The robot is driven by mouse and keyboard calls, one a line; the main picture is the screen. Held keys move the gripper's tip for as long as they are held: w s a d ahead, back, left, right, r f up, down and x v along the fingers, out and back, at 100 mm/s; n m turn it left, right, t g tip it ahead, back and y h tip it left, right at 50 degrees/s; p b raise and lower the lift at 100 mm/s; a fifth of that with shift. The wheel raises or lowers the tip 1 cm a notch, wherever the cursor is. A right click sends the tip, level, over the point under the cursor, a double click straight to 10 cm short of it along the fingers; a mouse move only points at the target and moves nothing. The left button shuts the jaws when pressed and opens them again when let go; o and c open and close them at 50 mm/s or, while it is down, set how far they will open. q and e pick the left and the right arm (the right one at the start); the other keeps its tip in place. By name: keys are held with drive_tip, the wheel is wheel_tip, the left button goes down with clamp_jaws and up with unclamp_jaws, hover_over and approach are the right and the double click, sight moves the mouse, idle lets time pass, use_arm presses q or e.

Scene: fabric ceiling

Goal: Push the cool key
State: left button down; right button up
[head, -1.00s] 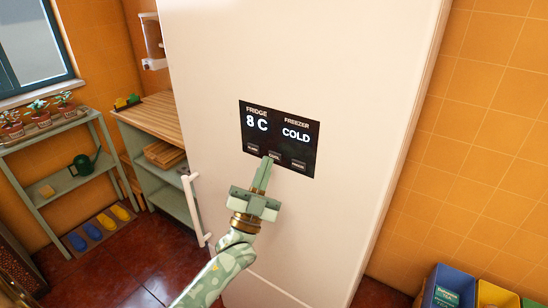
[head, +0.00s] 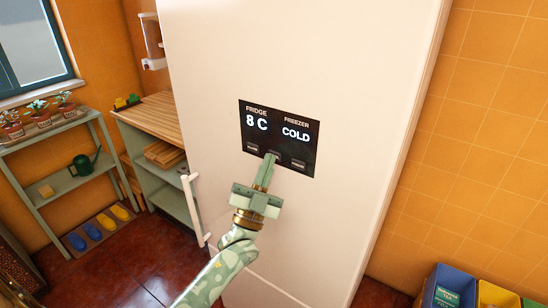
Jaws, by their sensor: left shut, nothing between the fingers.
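The fridge's black control panel (head: 281,138) is on the white fridge door (head: 300,60). It reads 8 C under FRIDGE and COLD under FREEZER. Three small keys line its lower edge: a left key (head: 252,148), a middle one and a right key (head: 298,164). The middle key, the cool key (head: 273,154), is mostly hidden behind my fingertips. My left gripper (head: 269,160) is shut and empty, its tips over that key. I cannot tell whether they touch it. My right gripper is not in view.
A white fridge handle (head: 194,208) stands out at the lower left of the door. A green shelf with plants (head: 45,124) and a wooden counter (head: 155,120) are at the left. Coloured bins (head: 455,285) stand at the lower right.

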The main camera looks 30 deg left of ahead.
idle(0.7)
use_arm(q)
drive_tip(key=shift+s+p, duration=0.3)
drive_tip(key=shift+s, duration=0.2)
drive_tip(key=shift+s, duration=0.1)
drive_tip(key=shift+s+a+p, duration=0.15)
drive_tip(key=shift+s+p, duration=0.45)
drive_tip(key=shift+s, duration=0.85)
drive_tip(key=shift+s+a+p, duration=0.1)
drive_tip(key=shift+s+p, duration=0.5)
drive_tip(key=shift+s, duration=0.85)
